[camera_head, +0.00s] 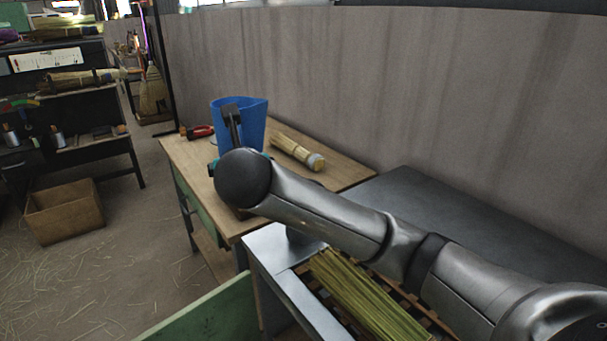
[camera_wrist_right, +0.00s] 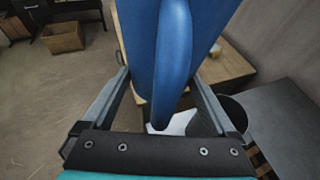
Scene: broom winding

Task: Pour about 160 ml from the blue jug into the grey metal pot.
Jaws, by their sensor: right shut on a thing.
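The blue jug (camera_head: 252,118) stands about upright at the wooden table in the head view; I cannot tell whether it touches the top. Its blue handle (camera_wrist_right: 174,50) fills the middle of the right wrist view. My right gripper (camera_wrist_right: 160,82) is shut on the jug at the handle, with a finger on each side. In the head view my right arm hides most of this gripper. I cannot make out the grey metal pot for sure; a dark round shape (camera_wrist_right: 233,110) at the right of the wrist view is partly hidden by a finger. My left gripper is out of view.
On the wooden table (camera_head: 340,177) lie a straw bundle (camera_head: 295,151) and a red-handled tool (camera_head: 198,132). A dark grey surface (camera_head: 440,200) adjoins it at right, with long green stalks (camera_head: 365,300) in front. A wall (camera_head: 400,90) stands behind. A cardboard box (camera_head: 65,212) is on the floor.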

